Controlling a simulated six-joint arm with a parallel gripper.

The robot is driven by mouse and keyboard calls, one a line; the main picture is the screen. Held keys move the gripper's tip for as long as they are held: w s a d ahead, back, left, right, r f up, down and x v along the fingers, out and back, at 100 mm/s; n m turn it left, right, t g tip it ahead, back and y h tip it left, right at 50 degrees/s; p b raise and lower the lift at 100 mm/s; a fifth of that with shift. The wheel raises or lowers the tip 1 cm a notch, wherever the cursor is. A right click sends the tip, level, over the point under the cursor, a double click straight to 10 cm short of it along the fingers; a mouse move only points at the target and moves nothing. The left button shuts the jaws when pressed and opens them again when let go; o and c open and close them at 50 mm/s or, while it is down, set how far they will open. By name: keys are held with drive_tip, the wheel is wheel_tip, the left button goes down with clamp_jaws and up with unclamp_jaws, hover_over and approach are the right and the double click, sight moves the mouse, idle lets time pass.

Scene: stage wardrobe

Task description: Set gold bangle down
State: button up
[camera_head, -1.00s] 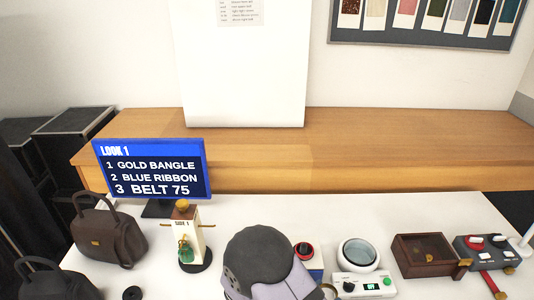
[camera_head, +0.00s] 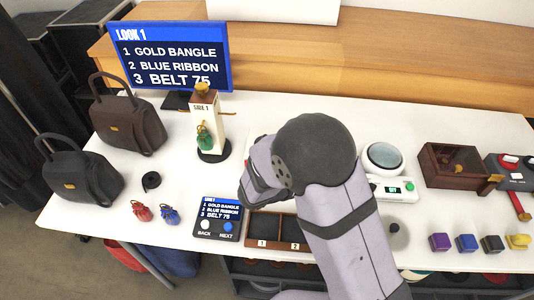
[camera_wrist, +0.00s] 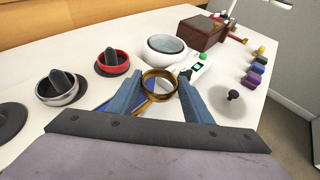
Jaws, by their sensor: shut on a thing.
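The gold bangle (camera_wrist: 146,95) is a gold ring between the two blue-grey fingers of my gripper (camera_wrist: 160,84) in the wrist view. The fingers are shut on it, and it is in front of the white scale. I cannot tell how high it is above the table. In the head view my own arm hides the gripper and the bangle. A two-compartment tray (camera_head: 253,225), marked 1 and 2, lies at the front of the table, partly covered by my arm. The screen (camera_head: 172,55) lists gold bangle, blue ribbon and belt 75.
In the wrist view a silver bangle (camera_wrist: 57,93) and a red bangle (camera_wrist: 101,67) sit around dark stands. The white scale (camera_head: 397,190), a brown box (camera_head: 447,177) and coloured blocks (camera_head: 466,243) stand to the right. A figure stand (camera_head: 205,113) and bags (camera_head: 127,125) are left.

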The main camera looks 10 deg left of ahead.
drive_tip(key=shift+n+t+y, duration=0.6)
drive_tip(key=w+a+r+b, duration=0.2)
drive_tip(key=w+a, duration=0.1)
drive_tip(key=w+a+r+b, duration=0.1)
drive_tip(key=w, duration=0.1)
drive_tip(key=shift+w+a, duration=0.15)
drive_tip(key=shift+a, duration=0.2)
drive_tip(key=w+a+r+n+t+y, duration=0.2)
drive_tip(key=a+n+y, duration=0.2)
drive_tip(key=a, duration=0.2)
drive_tip(key=w+a+r+n+t+y, duration=0.2)
drive_tip(key=w+a+r+n+y, duration=0.1)
drive_tip(key=a, duration=0.4)
drive_tip(key=shift+w+a+r+n+y, duration=0.15)
drive_tip(key=shift+a+r+n+y, duration=0.15)
drive_tip(key=shift+n+y, duration=0.7)
drive_tip(key=shift+f+b, duration=0.7)
drive_tip(key=shift+f, duration=4.1)
drive_tip(key=shift+f+b, duration=0.2)
drive_tip(key=shift+b, duration=0.1)
drive_tip(key=o, duration=1)
